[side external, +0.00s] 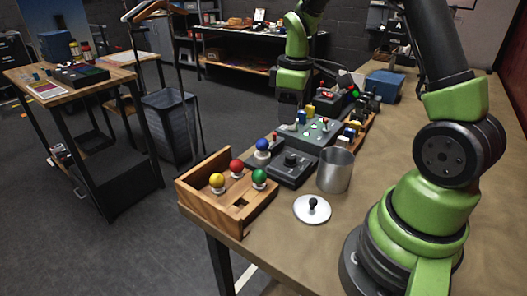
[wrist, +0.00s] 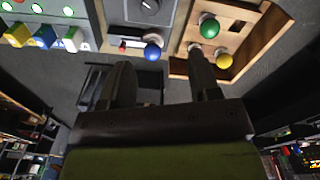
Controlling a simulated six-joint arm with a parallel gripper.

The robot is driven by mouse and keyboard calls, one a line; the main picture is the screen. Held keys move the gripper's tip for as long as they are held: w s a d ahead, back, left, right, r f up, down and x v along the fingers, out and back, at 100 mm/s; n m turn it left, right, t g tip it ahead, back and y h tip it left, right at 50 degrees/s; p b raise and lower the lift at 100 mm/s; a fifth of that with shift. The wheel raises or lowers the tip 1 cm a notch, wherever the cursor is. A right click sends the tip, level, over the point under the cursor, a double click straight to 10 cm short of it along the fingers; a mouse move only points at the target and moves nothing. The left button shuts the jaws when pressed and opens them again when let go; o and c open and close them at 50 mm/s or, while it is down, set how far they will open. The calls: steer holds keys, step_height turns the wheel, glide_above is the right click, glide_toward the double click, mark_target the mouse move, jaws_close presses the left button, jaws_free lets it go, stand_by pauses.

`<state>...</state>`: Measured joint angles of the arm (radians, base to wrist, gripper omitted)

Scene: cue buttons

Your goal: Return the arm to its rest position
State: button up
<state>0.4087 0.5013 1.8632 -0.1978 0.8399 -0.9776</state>
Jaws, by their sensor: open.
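My gripper (wrist: 159,60) shows in the wrist view with its two dark fingers spread apart and nothing between them. Beyond the fingers are the grey box with a dial (wrist: 150,8), a blue ball knob (wrist: 153,51) and the wooden box (wrist: 258,35) with a green ball (wrist: 209,27) and a yellow ball (wrist: 223,61). The fingers appear apart from these things. In the side external view my green and black arm rises from its base on the table and its far end hangs near the back of the row of devices; the fingers are hard to make out there.
In the side external view a metal cup (side external: 335,171) and a round lid with a black knob (side external: 312,208) stand on the wooden table (side external: 290,250). A button panel (side external: 312,130) lies behind the dial box (side external: 291,168). A blue bin (side external: 385,86) sits farther back.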

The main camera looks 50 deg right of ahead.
steer(key=s+a+r+m+t, duration=0.3)
steer(key=s+a+r+m, duration=0.15)
steer(key=a+r, duration=0.55)
steer(key=s+a+r+m+t+y, duration=0.1)
steer(key=s+a+r, duration=0.1)
steer(key=s, duration=0.3)
steer(key=s+a+r+m+t+y, duration=0.1)
steer(key=s+a+r+m+t, duration=0.1)
steer(key=s, duration=0.3)
steer(key=shift+a+t, duration=0.3)
steer(key=shift+a, duration=0.2)
